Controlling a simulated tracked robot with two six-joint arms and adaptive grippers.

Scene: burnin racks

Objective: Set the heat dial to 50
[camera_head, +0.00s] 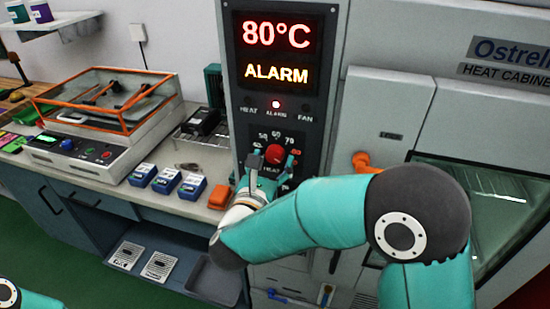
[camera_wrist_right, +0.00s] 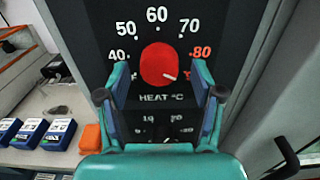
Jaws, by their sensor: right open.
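The red heat dial (camera_head: 274,154) is on the dark control panel of the tall cabinet. In the right wrist view the dial (camera_wrist_right: 158,62) has a white mark pointing to the lower right, below the red 80. Its scale shows 40 and 50 at left, 60 on top, 70 and 80 at right. My right gripper (camera_head: 268,172) is at the panel. Its open fingers (camera_wrist_right: 164,85) are to the left and right of the dial, with gaps on both sides; I cannot tell their depth from it. The display (camera_head: 276,34) reads 80°C in red. My left gripper is out of view.
An amber ALARM text (camera_head: 276,73) and a lit red lamp (camera_head: 276,104) are above the dial. A second scale (camera_wrist_right: 165,122) is below it. The orange part (camera_head: 362,161) and heat cabinet door (camera_head: 385,100) are at right. A bench (camera_head: 195,208) with blue boxes is at left.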

